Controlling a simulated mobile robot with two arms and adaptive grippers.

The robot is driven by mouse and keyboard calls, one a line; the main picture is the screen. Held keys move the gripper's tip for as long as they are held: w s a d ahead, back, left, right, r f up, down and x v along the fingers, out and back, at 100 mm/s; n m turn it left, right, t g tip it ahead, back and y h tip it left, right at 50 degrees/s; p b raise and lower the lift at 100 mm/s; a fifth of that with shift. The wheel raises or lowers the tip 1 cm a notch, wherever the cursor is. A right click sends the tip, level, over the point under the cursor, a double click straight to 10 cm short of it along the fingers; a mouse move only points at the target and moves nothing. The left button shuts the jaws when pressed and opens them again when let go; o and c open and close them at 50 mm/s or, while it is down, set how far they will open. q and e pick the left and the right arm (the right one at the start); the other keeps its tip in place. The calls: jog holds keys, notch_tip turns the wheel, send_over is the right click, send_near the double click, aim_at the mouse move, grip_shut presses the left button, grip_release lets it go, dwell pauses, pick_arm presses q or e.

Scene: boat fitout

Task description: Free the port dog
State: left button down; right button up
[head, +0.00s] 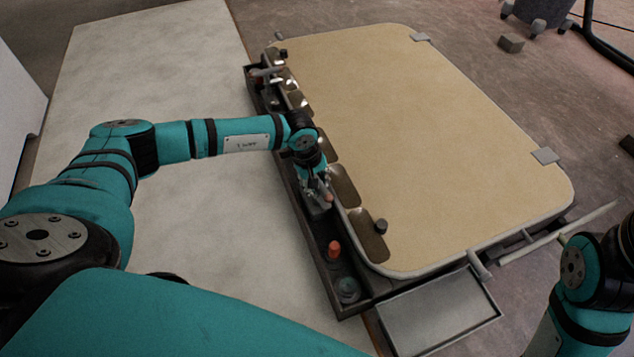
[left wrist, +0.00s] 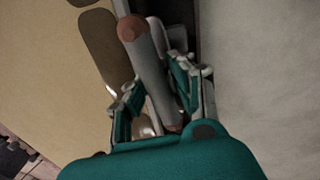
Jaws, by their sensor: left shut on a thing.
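A grey dog lever with a reddish-brown tip (left wrist: 133,28) runs between the fingers of my left gripper (left wrist: 155,85) in the left wrist view. In the head view my left gripper (head: 318,196) is low over the dark channel along the hatch's left edge, and it is shut on this lever. The gripper and wrist hide the lever's base. The beige hatch panel (head: 430,130) with a pale rim lies flat to the right of the channel. My right arm shows at the lower right, but its gripper is out of the picture.
The dark channel (head: 318,250) also holds an orange-topped fitting (head: 334,249) near its front end and another lever (head: 268,71) at its far end. A grey tray (head: 440,315) sits at the front. A pale board (head: 160,60) on the left is clear.

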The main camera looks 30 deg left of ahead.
pick_arm(q)
jog(key=shift+w+d+r+m, duration=0.1)
jog(key=shift+w+r+m, duration=0.05)
jog(key=shift+m, duration=0.35)
jog(key=c, duration=1.1)
grip_release()
jog(key=shift+o, duration=0.2)
notch_tip(320, 180, up, 12)
jog(key=s+a, duration=0.1)
jog(key=s, duration=0.1)
jog(key=shift+a, duration=0.3)
jog(key=shift+f, duration=0.2)
